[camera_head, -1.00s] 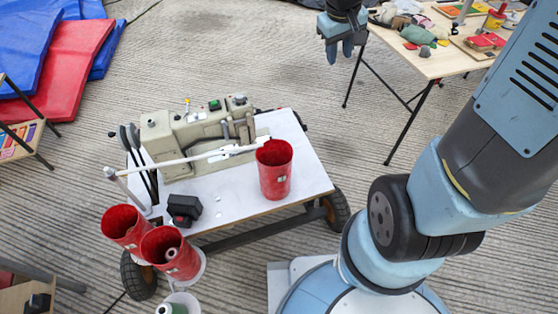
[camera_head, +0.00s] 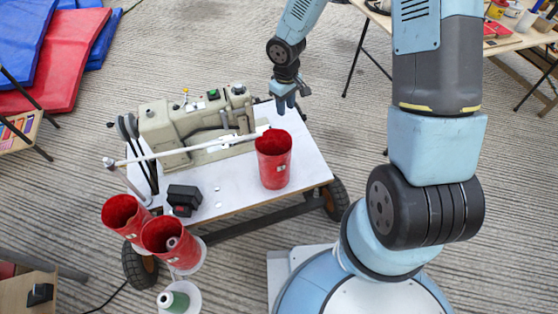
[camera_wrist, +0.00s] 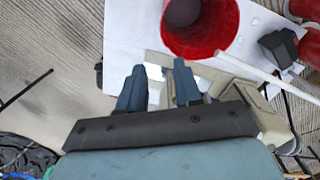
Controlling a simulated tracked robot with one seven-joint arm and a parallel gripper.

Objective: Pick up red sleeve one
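A red open-topped sleeve (camera_head: 273,172) stands upright on the white cart top. It also shows large at the top of the wrist view (camera_wrist: 222,44). Two more red sleeves stand at the cart's left end: one at the far left (camera_head: 120,232) and one beside it (camera_head: 185,262) around a spool. I cannot tell by any label which is sleeve one. My gripper (camera_head: 287,104) is just behind and above the sleeve on the cart, apart from it. In the wrist view my gripper's fingers (camera_wrist: 158,80) are spread with nothing between them.
A beige sewing machine (camera_head: 185,130) and a thin white rod stand left of the single sleeve. A small black box (camera_head: 184,198) lies on the cart top (camera_head: 235,195). A green spool (camera_head: 173,301) is below. A cluttered table (camera_head: 500,38) is at the back right.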

